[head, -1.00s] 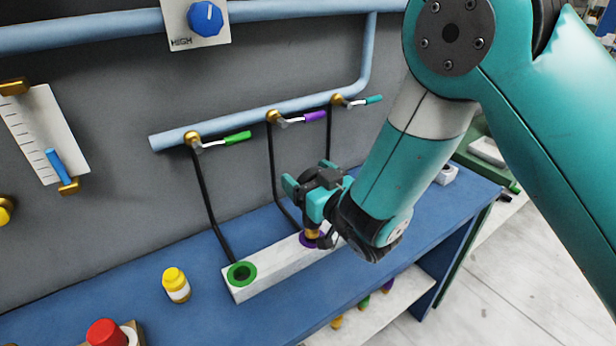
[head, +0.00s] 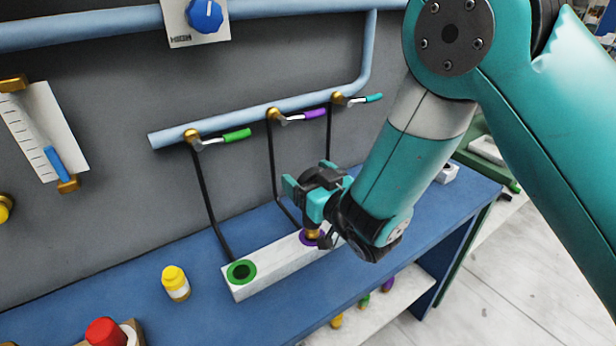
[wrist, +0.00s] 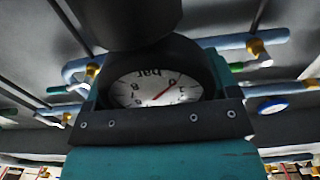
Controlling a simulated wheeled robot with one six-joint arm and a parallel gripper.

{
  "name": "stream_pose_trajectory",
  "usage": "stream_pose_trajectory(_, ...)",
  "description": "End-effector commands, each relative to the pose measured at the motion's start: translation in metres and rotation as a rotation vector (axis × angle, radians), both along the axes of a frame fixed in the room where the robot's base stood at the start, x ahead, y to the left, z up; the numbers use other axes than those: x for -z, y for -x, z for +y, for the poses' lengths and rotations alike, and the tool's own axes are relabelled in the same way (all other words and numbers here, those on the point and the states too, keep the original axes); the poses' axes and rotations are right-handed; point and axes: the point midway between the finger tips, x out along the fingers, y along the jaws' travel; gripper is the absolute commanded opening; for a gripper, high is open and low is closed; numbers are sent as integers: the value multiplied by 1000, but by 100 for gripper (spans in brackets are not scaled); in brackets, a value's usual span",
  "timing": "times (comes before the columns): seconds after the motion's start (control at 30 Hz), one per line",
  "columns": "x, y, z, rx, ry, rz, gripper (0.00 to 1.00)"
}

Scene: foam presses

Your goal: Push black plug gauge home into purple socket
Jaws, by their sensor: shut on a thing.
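The black plug gauge (head: 322,178) is held between the teal fingers of my gripper (head: 306,194), above the white block. Its brass lower end (head: 312,234) is at the purple socket (head: 304,239), with some brass showing above the purple ring. How deep it sits cannot be told. In the wrist view the gauge's white dial (wrist: 155,90) with a red needle faces the camera, framed by its black housing. My gripper and wrist hide the far part of the block.
A yellow bottle (head: 175,284) and a red button (head: 105,332) stand to the left. Pipes with green, purple and teal valve handles run behind.

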Motion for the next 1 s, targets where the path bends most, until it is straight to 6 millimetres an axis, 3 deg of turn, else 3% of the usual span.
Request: stream_pose_trajectory(1.0, 26, 0, 0, 0, -1, -2, 3)
